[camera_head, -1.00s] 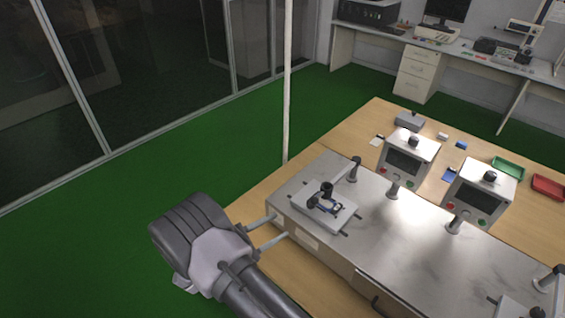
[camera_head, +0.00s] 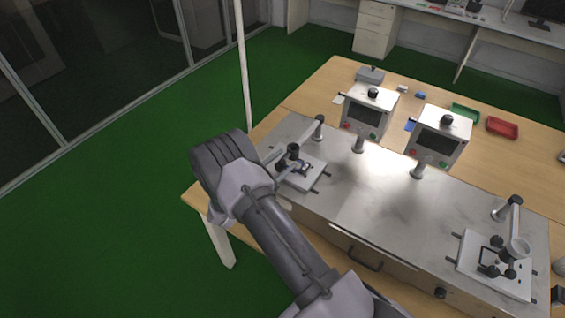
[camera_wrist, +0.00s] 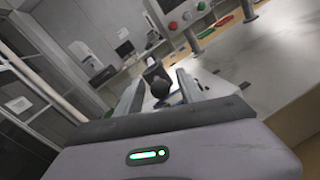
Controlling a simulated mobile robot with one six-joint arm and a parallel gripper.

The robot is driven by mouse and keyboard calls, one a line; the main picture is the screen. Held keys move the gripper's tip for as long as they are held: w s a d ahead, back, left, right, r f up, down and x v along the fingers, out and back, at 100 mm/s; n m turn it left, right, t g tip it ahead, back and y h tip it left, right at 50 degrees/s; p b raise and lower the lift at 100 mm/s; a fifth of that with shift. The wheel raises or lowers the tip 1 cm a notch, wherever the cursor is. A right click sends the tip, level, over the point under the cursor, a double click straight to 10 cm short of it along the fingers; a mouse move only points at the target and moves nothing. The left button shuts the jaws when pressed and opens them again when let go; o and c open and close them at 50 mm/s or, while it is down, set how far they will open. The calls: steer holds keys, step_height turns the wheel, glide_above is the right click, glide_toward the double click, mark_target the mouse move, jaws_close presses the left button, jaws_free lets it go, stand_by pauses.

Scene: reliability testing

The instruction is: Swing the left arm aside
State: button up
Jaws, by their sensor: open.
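The left arm (camera_head: 307,132) is a grey metal bar on a short post on the steel bench unit. It reaches over the left plate (camera_head: 302,176), and its dark end (camera_head: 292,152) is above a small dark and blue item there. My gripper (camera_head: 279,158) is open beside that end, pointing right. In the wrist view, a dark round knob (camera_wrist: 157,80) shows between the open fingers of my gripper (camera_wrist: 158,90). I cannot tell whether either finger touches it. My wrist hides part of the plate's near side in the head view.
Two screen boxes, left (camera_head: 366,113) and right (camera_head: 440,137), stand on posts behind the plate. A right arm (camera_head: 514,218) stands over another plate at the right. A green tray (camera_head: 465,113) and red tray (camera_head: 502,128) lie behind. Green floor at left is free.

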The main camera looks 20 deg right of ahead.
jaws_close()
stand_by(1.4)
